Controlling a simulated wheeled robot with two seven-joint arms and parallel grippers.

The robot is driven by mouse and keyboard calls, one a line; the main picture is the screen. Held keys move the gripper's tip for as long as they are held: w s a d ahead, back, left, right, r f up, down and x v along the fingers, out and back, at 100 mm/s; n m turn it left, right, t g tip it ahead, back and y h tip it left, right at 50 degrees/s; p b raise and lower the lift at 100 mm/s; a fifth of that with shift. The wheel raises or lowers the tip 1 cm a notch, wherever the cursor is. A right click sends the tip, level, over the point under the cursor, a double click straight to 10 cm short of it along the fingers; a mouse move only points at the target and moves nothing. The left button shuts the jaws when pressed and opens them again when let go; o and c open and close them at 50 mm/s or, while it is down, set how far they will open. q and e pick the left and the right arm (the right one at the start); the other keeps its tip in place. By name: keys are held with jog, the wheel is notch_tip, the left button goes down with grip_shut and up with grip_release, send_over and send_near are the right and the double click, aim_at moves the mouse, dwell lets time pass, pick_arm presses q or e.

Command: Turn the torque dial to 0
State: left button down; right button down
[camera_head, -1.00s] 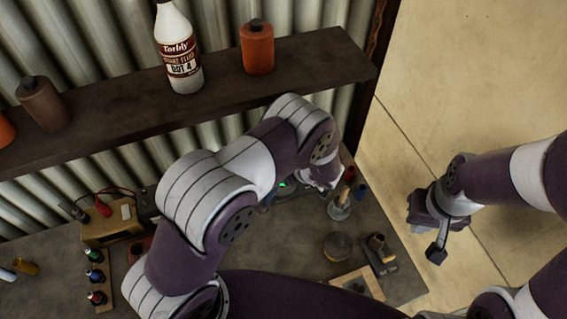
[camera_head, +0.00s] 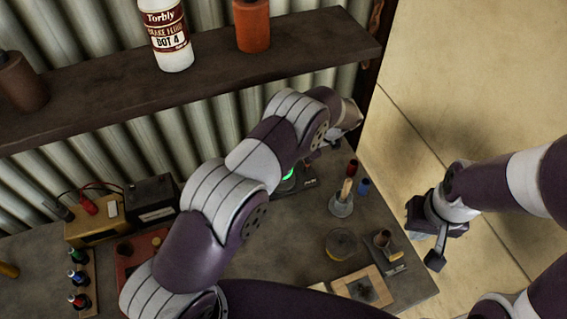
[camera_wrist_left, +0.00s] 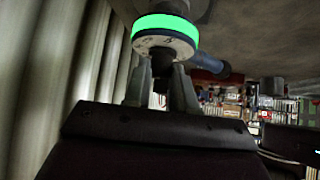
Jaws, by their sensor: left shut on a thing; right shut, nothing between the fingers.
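The torque dial (camera_wrist_left: 164,43) shows at the top of the left wrist view as a pale marked face under a bright green glowing ring. Its markings are too small to read. In the head view only a green glow (camera_head: 288,174) shows beside my left arm. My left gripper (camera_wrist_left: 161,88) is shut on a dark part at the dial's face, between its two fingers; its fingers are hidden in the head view. My right gripper (camera_head: 432,245) is shut and empty, out over the pale floor to the right of the bench.
The workbench (camera_head: 285,245) holds a brush pot (camera_head: 341,203), a round tin (camera_head: 341,244), a yellow charger (camera_head: 92,222) and small bottles. A shelf (camera_head: 200,88) with a brake fluid bottle (camera_head: 166,38) runs above, close to my left arm.

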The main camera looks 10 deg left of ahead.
pick_arm(q)
jog(key=shift+w+f+n+g+h+b, duration=0.15)
jog(key=shift+n+g+h+b, duration=0.25)
jog(key=shift+n+g+b, duration=0.6)
jog(key=shift+n+b, duration=0.45)
jog(key=shift+n, duration=0.15)
jog(key=c, duration=0.9)
grip_release()
jog(key=shift+r, duration=0.2)
